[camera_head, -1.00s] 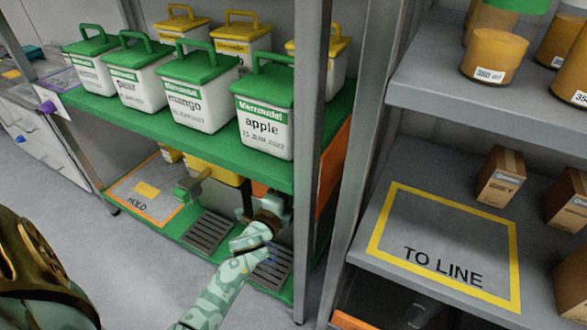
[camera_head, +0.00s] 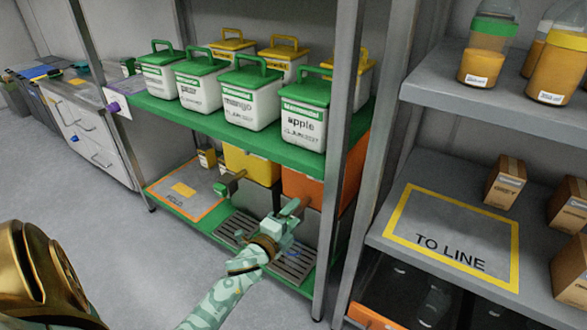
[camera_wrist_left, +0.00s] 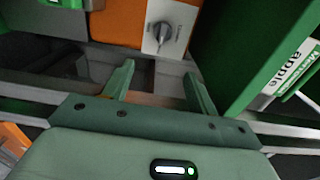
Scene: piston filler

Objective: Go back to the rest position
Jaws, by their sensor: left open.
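My left gripper (camera_head: 291,212) is in front of the lower shelf of the green rack, beside an orange container (camera_head: 318,187) and over a slotted grate (camera_head: 290,262). In the left wrist view my left gripper (camera_wrist_left: 158,85) shows its two green fingers apart, with nothing between them. A grey tap or knob (camera_wrist_left: 161,35) on a pale plate lies beyond the fingers, apart from them. My right gripper is not in view.
White tubs with green lids, such as the apple tub (camera_head: 306,118), stand on the green upper shelf (camera_head: 215,128). A rack post (camera_head: 340,170) stands right of my gripper. A grey shelf marked TO LINE (camera_head: 450,245) is further right. The floor (camera_head: 130,260) at left is clear.

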